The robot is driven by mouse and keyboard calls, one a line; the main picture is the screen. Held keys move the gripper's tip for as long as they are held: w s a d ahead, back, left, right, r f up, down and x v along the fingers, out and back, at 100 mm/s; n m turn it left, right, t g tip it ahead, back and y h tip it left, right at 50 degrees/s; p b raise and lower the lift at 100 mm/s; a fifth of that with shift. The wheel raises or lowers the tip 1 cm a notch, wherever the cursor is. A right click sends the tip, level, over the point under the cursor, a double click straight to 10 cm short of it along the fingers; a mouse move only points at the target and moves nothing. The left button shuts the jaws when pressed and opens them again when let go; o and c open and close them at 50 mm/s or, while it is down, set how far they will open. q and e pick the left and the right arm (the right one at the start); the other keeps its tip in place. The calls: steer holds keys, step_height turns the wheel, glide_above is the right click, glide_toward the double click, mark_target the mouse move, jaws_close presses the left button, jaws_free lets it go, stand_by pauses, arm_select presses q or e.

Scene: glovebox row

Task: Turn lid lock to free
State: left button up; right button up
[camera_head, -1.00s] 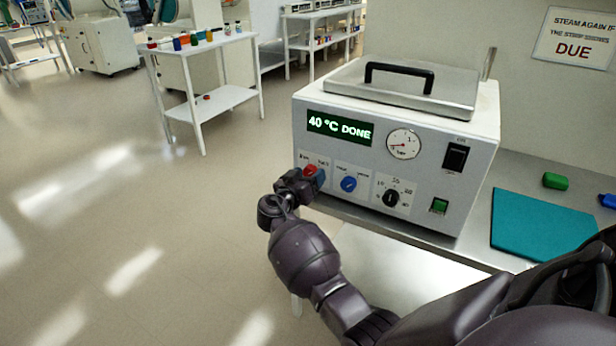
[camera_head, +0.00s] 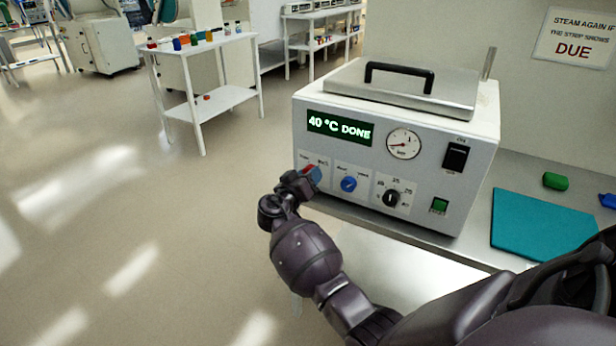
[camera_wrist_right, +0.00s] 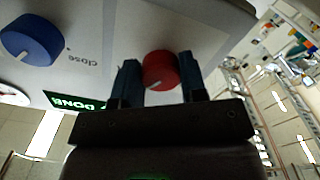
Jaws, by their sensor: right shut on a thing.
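The steam device is a white box (camera_head: 330,200) with a metal lid (camera_head: 400,88) and a black handle on top. Its display (camera_head: 339,128) reads "40 °C DONE". The red knob (camera_head: 308,170), at the left of the lower row, is mostly hidden by my right gripper (camera_head: 312,177). In the right wrist view the red knob (camera_wrist_right: 160,70) sits between the two blue fingertips of my right gripper (camera_wrist_right: 160,80), which is shut on it. A white pointer mark shows on the knob. My left gripper is not in view.
Beside the red knob are a blue knob (camera_head: 348,184) and a black dial (camera_head: 391,198). A pressure gauge (camera_head: 403,144), black switch (camera_head: 455,157) and green button (camera_head: 439,206) are on the panel. A teal mat (camera_head: 535,226) lies on the counter to the right.

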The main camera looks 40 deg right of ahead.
steer(key=n+p, duration=0.1)
steer(key=n, duration=0.4)
steer(key=n+p, duration=0.1)
steer(key=n, duration=0.4)
steer(key=n+p, duration=0.1)
steer(key=n, duration=0.3)
steer(key=shift+s+r+n+p, duration=0.1)
steer(key=shift+r+n+p, duration=0.2)
steer(key=shift+n+p, duration=0.1)
stand_by(0.4)
steer(key=o, duration=0.7)
steer(key=shift+o, duration=1.2)
